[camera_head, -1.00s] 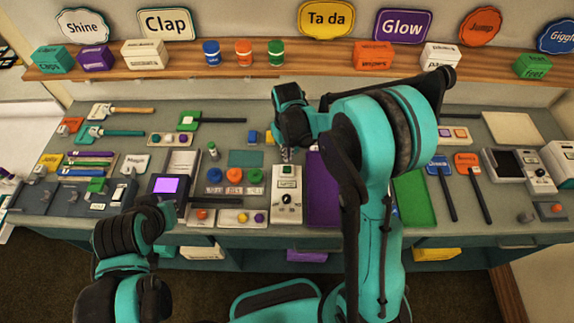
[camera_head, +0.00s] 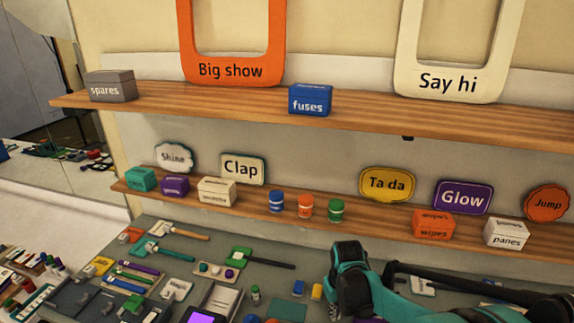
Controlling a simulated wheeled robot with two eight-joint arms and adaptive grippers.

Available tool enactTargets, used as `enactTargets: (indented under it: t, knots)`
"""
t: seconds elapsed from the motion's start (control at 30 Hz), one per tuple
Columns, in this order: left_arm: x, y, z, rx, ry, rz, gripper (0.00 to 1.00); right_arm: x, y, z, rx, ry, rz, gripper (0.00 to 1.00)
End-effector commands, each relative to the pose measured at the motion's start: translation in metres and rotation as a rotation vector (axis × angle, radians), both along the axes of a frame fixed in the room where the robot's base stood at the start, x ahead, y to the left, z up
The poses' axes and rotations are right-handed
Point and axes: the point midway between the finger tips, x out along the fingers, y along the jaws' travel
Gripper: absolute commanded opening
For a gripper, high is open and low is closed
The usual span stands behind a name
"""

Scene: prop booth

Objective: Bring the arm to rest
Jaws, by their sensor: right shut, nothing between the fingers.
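My right gripper (camera_head: 335,311) shows at the bottom, right of centre, above the worktable (camera_head: 215,262). It is shut with nothing between its fingers. Its teal and black arm runs off to the lower right, and the bottom edge of the picture cuts part of it off. A small yellow block (camera_head: 316,292) and a blue block (camera_head: 298,288) are just left of the gripper. I cannot tell the gripper's exact height over the table. My left gripper is not in view.
The lower shelf (camera_head: 375,226) behind the arm holds boxes, including an orange wipes box (camera_head: 433,225), and blue, orange and green tins. An upper shelf (camera_head: 220,108) holds a grey spares box (camera_head: 110,86) and a blue fuses box (camera_head: 310,99). Tools crowd the table's left.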

Motion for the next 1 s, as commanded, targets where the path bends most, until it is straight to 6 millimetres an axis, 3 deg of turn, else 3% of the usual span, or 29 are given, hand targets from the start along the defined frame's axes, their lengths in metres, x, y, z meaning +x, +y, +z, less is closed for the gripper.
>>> enactTargets:
  t: [0.03, 0.33, 0.6, 0.8, 1.0]
  knots:
    - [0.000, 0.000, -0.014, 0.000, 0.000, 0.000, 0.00, -0.010, -0.002, 0.002, 0.002, -0.028, -0.012, 0.00]
    - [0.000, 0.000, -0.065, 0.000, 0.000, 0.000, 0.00, -0.074, -0.014, 0.024, 0.025, -0.257, -0.102, 0.00]
    - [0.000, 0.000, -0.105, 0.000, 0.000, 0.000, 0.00, -0.133, -0.022, 0.007, 0.052, -0.454, -0.175, 0.00]
    - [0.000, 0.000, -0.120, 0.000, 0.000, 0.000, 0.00, -0.155, -0.025, -0.008, 0.068, -0.543, -0.207, 0.00]
    - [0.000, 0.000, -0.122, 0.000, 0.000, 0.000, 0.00, -0.160, -0.025, -0.009, 0.072, -0.566, -0.216, 0.00]
